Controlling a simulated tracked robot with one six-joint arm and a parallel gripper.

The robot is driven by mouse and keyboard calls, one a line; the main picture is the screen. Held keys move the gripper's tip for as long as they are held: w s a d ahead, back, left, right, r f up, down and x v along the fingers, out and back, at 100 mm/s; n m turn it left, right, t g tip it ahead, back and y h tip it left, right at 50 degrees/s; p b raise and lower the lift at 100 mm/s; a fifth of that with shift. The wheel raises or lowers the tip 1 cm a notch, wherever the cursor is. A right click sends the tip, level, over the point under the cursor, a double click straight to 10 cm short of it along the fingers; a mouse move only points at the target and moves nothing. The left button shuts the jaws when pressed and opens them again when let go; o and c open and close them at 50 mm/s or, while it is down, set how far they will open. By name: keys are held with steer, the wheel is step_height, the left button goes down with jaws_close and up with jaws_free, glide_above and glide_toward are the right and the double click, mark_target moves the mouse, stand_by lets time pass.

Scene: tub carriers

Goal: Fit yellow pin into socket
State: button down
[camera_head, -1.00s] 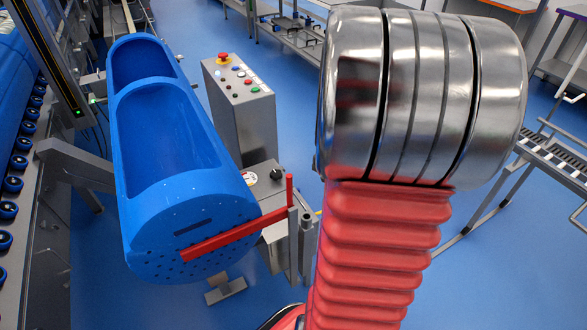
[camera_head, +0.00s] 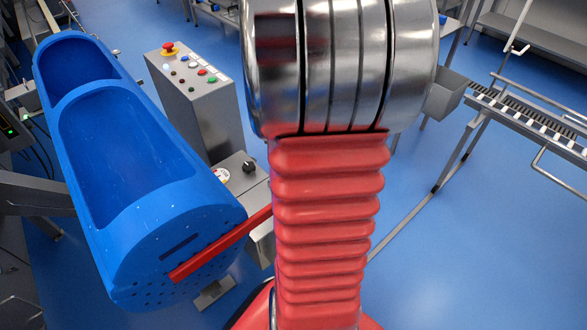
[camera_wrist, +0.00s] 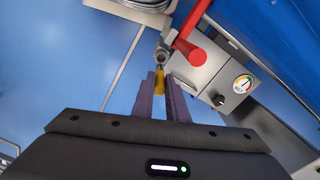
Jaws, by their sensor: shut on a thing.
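My gripper (camera_wrist: 164,98) has two purple fingers, shut on the yellow pin (camera_wrist: 160,80) in the wrist view. The pin's tip points away from me, toward a round steel fitting (camera_wrist: 163,53) that may be the socket. In the picture the tip lies right at this fitting; I cannot tell whether it is inside, touching or just short of it. A red bar (camera_wrist: 189,47) rises just right of the fitting. In the head view my own arm hides the gripper, the pin and the fitting.
The blue tub (camera_head: 130,150) lies tilted at the left, with a red bar (camera_head: 220,243) across its end. A control post (camera_head: 195,95) stands behind it. A small steel box with a gauge (camera_wrist: 243,83) is right of my fingers. Open blue floor (camera_head: 480,250) lies at the right.

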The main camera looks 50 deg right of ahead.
steer(key=shift+a, duration=0.15)
steer(key=shift+f, duration=0.65)
steer(key=shift+w+f, duration=0.1)
steer(key=shift+f, duration=2.15)
steer(key=shift+f, duration=2.75)
steer(key=c, duration=1.7)
jaws_free()
steer(key=shift+w, duration=0.1)
steer(key=shift+o, duration=0.2)
step_height(320, 180, up, 14)
steer(key=shift+f, duration=0.1)
